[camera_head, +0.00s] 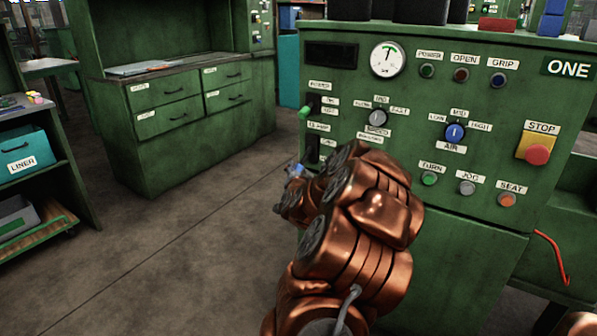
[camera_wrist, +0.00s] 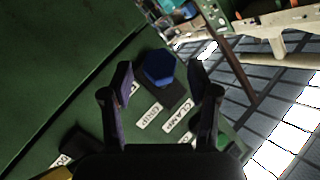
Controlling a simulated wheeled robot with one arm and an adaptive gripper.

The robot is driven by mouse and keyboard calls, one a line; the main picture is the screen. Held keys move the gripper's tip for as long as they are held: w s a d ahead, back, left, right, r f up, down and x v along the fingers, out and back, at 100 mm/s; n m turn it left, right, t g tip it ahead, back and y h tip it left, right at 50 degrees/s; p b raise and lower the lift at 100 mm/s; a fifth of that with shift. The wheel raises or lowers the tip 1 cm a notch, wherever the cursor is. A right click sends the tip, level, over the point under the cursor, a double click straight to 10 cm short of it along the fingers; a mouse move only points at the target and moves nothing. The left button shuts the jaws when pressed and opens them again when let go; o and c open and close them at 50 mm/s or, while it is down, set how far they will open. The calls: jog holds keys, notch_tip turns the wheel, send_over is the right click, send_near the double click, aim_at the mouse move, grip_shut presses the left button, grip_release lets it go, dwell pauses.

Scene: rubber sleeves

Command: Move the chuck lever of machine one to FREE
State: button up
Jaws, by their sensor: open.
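A blue-handled lever (camera_head: 295,170) juts from the lower black slot (camera_head: 313,148) at the left of machine one's green panel. In the wrist view its blue six-sided knob (camera_wrist: 158,68) sits over a dark slot, beside labels that seem to read GRIP and CLAMP. A FREE label cannot be made out. My gripper (camera_wrist: 161,78) is open, its two dark fingers on either side of the knob; contact cannot be told. In the head view my copper arm covers the gripper and the panel's lower left.
A green-handled lever (camera_head: 305,112) sits in the slot just above. Knobs, lit buttons and a red STOP button (camera_head: 537,154) fill the panel to the right. A green drawer cabinet (camera_head: 180,130) and a shelf with a LINER bin (camera_head: 22,160) stand left. The floor between is clear.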

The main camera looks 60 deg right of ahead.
jog(key=shift+v, duration=2.55)
jog(key=w+a+r+n+t+y+p, duration=0.1)
jog(key=w+a+r+n+y+p, duration=0.25)
jog(key=a, duration=0.55)
jog(key=w+a+r+n+y+p, duration=0.25)
jog(key=w+a+p, duration=0.2)
jog(key=a, duration=0.45)
jog(key=w+a+r+n+t+y+p, duration=0.1)
jog(key=w+a+r+n+y+p, duration=0.2)
jog(key=a, duration=0.5)
jog(key=s+a+r+n+g+y+p, duration=0.2)
jog(key=a+p, duration=0.2)
jog(key=a, duration=0.4)
jog(key=s+a+r+n+g+y+p, duration=0.2)
jog(key=a+n+y+p, duration=0.1)
jog(key=a, duration=0.5)
jog(key=s+a+r+n+g+p, duration=0.1)
jog(key=s+a+r+p, duration=0.3)
jog(key=s, duration=0.4)
jog(key=s+a+r+n+g+p, duration=0.2)
jog(key=s+a+r+g+p, duration=0.1)
jog(key=s, duration=0.6)
jog(key=s+a+r+n+g+p, duration=0.2)
jog(key=s+a+r+g+p, duration=0.2)
jog(key=s, duration=0.4)
notch_tip(320, 180, up, 2)
jog(key=shift+s+a+r+p, duration=0.2)
jog(key=shift+s+a+p, duration=0.1)
jog(key=shift+p, duration=0.4)
